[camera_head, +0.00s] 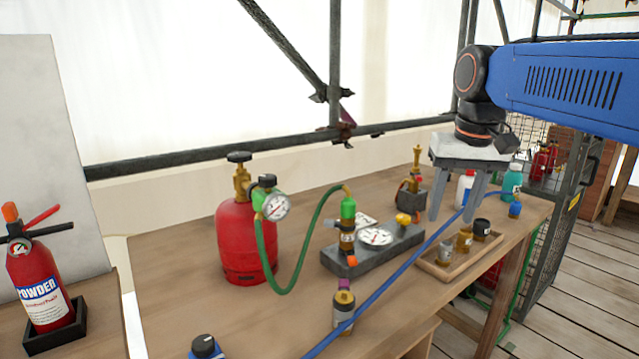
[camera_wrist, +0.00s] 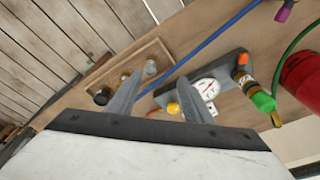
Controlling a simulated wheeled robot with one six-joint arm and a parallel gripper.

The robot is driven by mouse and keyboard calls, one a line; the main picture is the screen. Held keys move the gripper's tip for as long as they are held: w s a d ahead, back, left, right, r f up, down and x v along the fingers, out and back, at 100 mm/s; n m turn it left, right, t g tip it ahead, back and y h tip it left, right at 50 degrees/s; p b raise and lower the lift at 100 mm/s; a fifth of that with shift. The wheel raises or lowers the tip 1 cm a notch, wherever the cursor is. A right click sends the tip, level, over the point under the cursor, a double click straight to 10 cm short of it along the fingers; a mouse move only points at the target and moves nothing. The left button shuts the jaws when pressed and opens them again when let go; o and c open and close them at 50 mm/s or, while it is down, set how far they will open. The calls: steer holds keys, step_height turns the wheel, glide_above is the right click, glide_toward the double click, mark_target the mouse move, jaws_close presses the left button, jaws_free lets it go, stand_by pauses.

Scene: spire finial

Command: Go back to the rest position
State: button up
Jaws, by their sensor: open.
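My gripper (camera_head: 453,215) hangs at the right of the head view, fingers pointing down, over the back right part of the wooden workbench (camera_head: 160,255). Its two grey fingers stand apart with nothing between them. In the wrist view the open fingers (camera_wrist: 160,82) reach toward the bench, with the wooden tray (camera_wrist: 75,103) to their left and the grey gauge block (camera_wrist: 230,62) to their right. In the head view the block (camera_head: 400,250) and the tray (camera_head: 452,274) stand below and near the gripper. Exact clearance from the bench things cannot be told.
A red gas cylinder (camera_head: 240,240) with a gauge and green hose stands left on the bench. A blue hose (camera_head: 385,285) crosses the bench. A small torch burner (camera_head: 415,180) and bottles (camera_head: 512,180) stand near my gripper. Scaffold bars (camera_head: 200,158) run behind.

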steer(key=s+d+f+n+t, duration=0.1)
steer(key=s+d+f+t, duration=0.1)
steer(key=s+f, duration=1.6)
step_height(320, 180, down, 4)
steer(key=shift+s+d+f+t, duration=0.1)
steer(key=shift+s+d+t, duration=0.2)
steer(key=shift+d, duration=0.2)
